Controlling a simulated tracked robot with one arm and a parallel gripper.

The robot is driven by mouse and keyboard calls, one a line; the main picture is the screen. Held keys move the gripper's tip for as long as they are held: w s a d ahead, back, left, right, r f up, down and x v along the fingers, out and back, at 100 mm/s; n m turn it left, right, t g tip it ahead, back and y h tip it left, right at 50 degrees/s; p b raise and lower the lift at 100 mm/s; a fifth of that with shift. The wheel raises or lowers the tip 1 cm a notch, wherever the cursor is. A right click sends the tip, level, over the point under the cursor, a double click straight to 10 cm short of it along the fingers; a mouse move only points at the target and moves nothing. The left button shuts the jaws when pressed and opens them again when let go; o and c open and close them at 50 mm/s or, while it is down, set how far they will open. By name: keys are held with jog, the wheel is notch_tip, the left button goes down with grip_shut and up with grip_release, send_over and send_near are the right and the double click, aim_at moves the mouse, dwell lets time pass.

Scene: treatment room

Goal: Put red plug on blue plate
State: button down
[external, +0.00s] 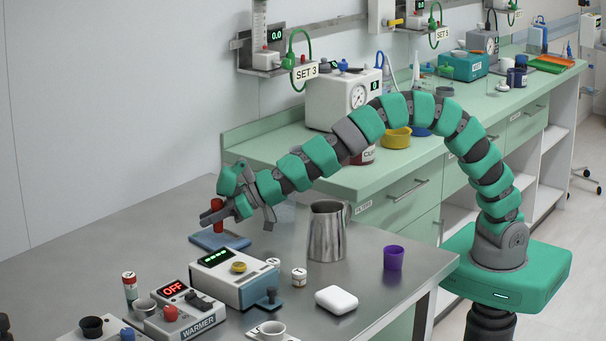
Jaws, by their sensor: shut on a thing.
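The red plug (217,225) is a small red cylinder at the left of the metal table. My gripper (224,208) is shut on it, with the jaws around its upper part. The plug is upright over the blue plate (205,241), a flat blue slab on the table. The plug's lower end appears at or just above the plate's surface; I cannot tell whether they touch. My gripper hides part of the plug.
A white device with a green display (216,258) stands just in front of the plate. A steel pitcher (327,232) stands to the right, with a purple cup (393,258) beyond it. A warmer box (186,318) and small jars crowd the front. Table left of the plate is clear.

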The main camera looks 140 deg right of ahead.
jog(key=shift+f+b, duration=0.35)
jog(key=shift+f, duration=0.6)
jog(key=shift+r, duration=0.1)
jog(key=c, duration=1.3)
grip_release()
